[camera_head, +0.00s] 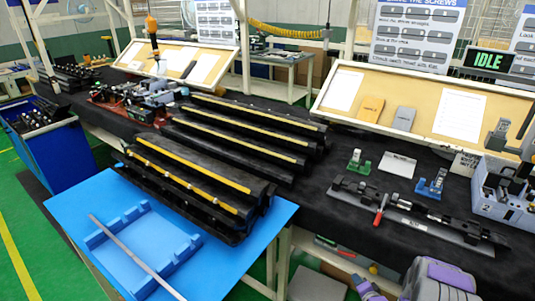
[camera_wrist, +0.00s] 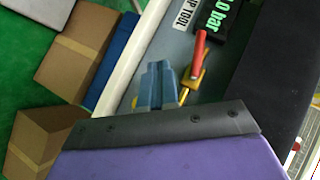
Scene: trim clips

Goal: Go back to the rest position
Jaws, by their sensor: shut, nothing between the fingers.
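My gripper (camera_wrist: 161,72) shows in the wrist view as two blue-grey fingers close together beyond a dark plate and a purple housing. It is shut and empty. Behind it are a red handle (camera_wrist: 199,53) and a yellow part. I cannot tell their exact distance from the fingers. In the head view my grey and purple arm is low at the right front, below the bench's front edge. The fingertips are hard to make out there.
A black-covered bench (camera_head: 325,235) carries long dark trim parts (camera_head: 205,170), a fixture rail (camera_head: 420,220) and small clips. A blue table (camera_head: 85,215) with a tray stands in front. A blue bin (camera_head: 50,150) is at left. Cardboard boxes (camera_wrist: 78,48) lie on the green floor.

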